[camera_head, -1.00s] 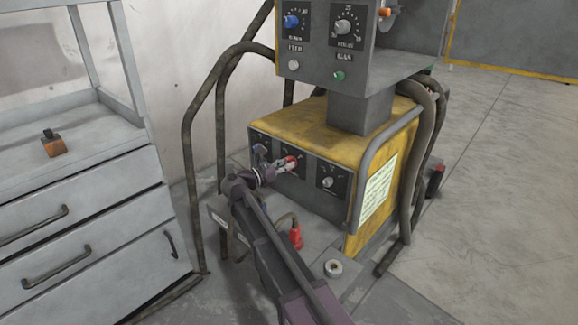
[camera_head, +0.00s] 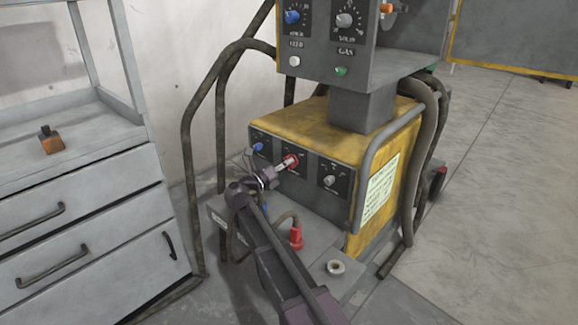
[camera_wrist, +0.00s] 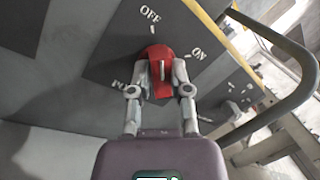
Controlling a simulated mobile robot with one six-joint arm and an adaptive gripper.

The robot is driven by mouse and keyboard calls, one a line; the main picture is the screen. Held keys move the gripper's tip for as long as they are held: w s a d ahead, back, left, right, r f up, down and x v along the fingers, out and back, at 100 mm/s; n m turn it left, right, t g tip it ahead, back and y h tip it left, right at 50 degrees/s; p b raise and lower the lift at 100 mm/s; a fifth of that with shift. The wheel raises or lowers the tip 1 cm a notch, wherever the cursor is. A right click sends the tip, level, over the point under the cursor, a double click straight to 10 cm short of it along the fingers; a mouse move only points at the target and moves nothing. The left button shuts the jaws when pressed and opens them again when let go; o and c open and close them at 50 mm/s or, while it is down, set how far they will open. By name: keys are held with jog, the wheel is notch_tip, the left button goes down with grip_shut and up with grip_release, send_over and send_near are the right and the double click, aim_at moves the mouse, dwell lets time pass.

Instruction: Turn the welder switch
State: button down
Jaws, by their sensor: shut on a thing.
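The welder switch is a red knob (camera_head: 291,159) on the dark front panel of the yellow welder (camera_head: 345,125). In the wrist view the red knob (camera_wrist: 161,72) has a white line that points up the picture, roughly towards the OFF mark. The ON mark is to its right, and the POWER label is partly hidden by a finger. My gripper (camera_head: 285,164) reaches the knob from the lower left. In the wrist view my gripper (camera_wrist: 159,78) has one finger on each side of the knob and is shut on it.
A blue knob (camera_head: 258,147) and a grey knob (camera_head: 330,180) flank the switch. A red plug (camera_head: 296,238) stands below it. A grey tubular handle (camera_head: 372,160) runs along the welder's right edge. A drawer cabinet (camera_head: 90,215) stands left; open floor (camera_head: 500,200) lies right.

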jog(key=shift+s+n, duration=0.15)
jog(key=shift+n, duration=0.15)
jog(key=c, duration=0.6)
grip_release()
